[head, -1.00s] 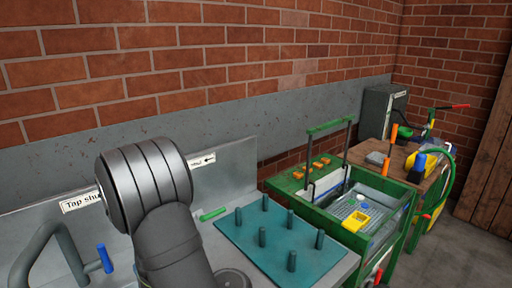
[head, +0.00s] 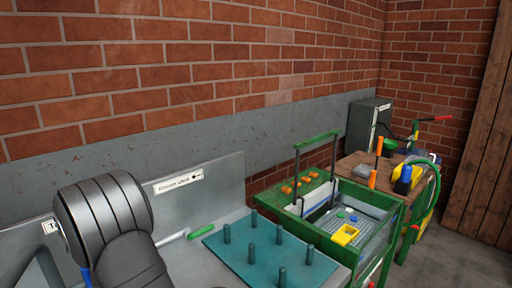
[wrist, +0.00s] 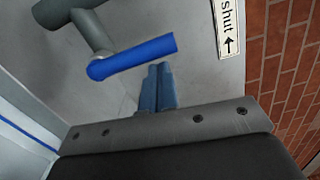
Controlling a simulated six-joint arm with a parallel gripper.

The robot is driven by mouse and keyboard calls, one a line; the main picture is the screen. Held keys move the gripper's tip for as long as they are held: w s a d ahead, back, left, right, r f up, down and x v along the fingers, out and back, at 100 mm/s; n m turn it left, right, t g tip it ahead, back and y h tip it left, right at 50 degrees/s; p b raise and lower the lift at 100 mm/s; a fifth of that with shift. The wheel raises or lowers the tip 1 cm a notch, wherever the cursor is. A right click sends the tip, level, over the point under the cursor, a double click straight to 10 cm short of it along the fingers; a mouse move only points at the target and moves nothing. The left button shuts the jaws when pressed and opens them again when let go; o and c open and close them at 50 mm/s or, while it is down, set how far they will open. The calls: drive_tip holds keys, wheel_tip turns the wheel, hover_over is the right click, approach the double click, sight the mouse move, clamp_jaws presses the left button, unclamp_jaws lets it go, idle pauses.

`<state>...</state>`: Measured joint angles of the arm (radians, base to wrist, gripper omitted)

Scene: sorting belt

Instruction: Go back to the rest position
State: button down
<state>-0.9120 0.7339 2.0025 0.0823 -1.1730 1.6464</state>
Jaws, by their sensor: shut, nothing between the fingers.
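My gripper (wrist: 157,88) shows in the wrist view as two blue-grey fingers pressed together with nothing between them. It is near a grey pipe (wrist: 92,32) with a blue lever (wrist: 135,56). The lever lies just beyond the fingertips in the picture; I cannot tell the gap in depth. A white label reading "shut" with an arrow (wrist: 229,30) is on the grey panel to the right. In the head view my arm fills the lower left and the gripper itself is out of sight. A bit of the blue lever (head: 86,276) shows beside my arm.
A teal board with upright pegs (head: 243,262) and a green stick (head: 201,233) lie on the grey bench. Right of it stands a green-framed belt unit (head: 322,139) with a yellow piece (head: 345,235) on it. A wooden table with tools (head: 362,160) is behind. Brick wall backs everything.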

drive_tip(key=shift+w+d+f, duration=0.15)
drive_tip(key=shift+w+d, duration=0.1)
drive_tip(key=shift+r, duration=0.2)
